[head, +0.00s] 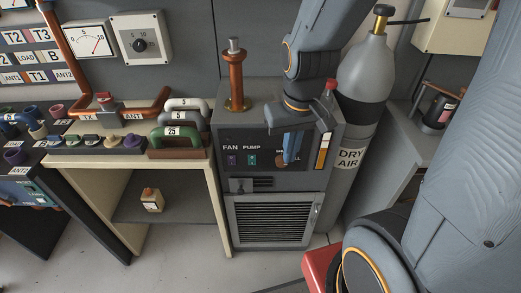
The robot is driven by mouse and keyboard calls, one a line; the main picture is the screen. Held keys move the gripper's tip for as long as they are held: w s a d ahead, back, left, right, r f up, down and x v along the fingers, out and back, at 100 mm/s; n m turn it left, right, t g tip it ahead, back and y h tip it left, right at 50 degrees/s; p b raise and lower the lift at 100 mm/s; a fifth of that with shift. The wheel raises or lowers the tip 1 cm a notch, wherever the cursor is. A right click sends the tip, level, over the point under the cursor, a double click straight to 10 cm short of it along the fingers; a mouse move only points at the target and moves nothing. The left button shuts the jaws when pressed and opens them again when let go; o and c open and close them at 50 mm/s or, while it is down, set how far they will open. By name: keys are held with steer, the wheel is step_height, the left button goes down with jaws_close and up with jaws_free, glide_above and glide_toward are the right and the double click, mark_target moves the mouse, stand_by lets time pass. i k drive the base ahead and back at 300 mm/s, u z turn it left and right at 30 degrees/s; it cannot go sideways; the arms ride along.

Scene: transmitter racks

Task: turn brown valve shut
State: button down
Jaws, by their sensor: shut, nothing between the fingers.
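My arm reaches down in front of the grey cabinet (275,186) marked FAN and PUMP. My gripper (291,147) shows as narrow blue fingers close together, pointing down before the cabinet's upper front panel, with nothing seen between them. The gripper hides part of that panel and its lettering.
A grey DRY AIR cylinder (351,158) stands right of the cabinet, with a red-capped fitting (330,88) beside it. A cream bench (180,172) with green, grey and white handles is at left. A red object (319,268) is at lower right. Floor is clear before the cabinet.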

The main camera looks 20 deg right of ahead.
mark_target(280, 162)
steer(key=u, duration=1.9)
steer(key=k, duration=1.15)
steer(key=z, duration=1.7)
